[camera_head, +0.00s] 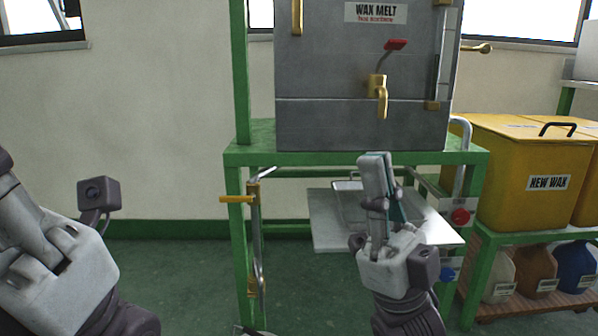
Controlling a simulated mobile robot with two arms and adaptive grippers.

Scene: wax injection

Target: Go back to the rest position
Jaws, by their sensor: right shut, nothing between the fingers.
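My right gripper (376,168) is in front of the lower part of the green stand, with its fingers pointing up. It is shut and empty. It covers part of the grey tray (330,232) behind it, and I cannot tell the exact gap between them. My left gripper (15,205) is at the left edge, partly cut off by the frame. Its fingertips are out of view, so its opening cannot be judged. Nothing is seen held by it.
A grey wax melt machine (335,75) with a brass tap (381,95) stands on the green stand (300,157). A brass-handled pipe (255,220) runs down its left side. Yellow new wax bins (510,150) stand right, above several jugs (535,268). Floor between my arms looks clear.

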